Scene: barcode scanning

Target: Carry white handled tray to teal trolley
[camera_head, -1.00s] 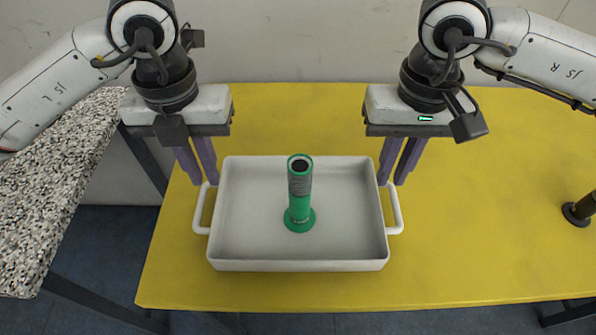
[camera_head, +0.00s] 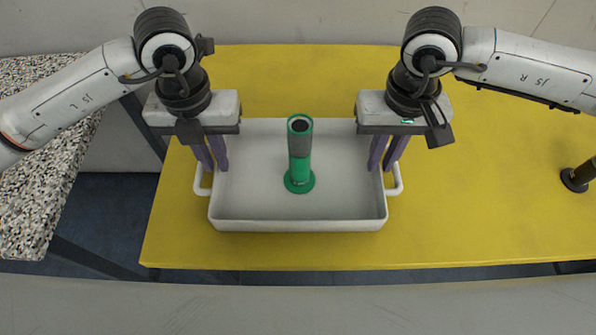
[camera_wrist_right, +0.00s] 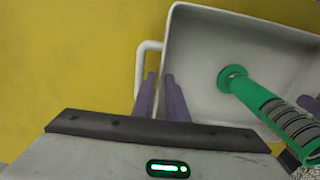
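The white handled tray (camera_head: 250,212) stands on the yellow table, with a handle on its left and right sides. A green cylinder with a grey band (camera_head: 299,160) stands upright in it. My left gripper (camera_head: 211,168) is open at the tray's left side, its fingers about the side wall near the handle. My right gripper (camera_head: 385,168) is open at the right side. In the right wrist view, the right fingers (camera_wrist_right: 161,78) are apart, one on each side of the tray wall (camera_wrist_right: 164,60), beside the handle (camera_wrist_right: 140,75). No teal trolley is in view.
The yellow table (camera_head: 480,220) has free room right of the tray. A dark upright object (camera_head: 578,178) stands at the far right. A speckled worktop (camera_head: 35,190) lies at the left, with a gap between. A pale grey band (camera_head: 300,305) crosses the bottom.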

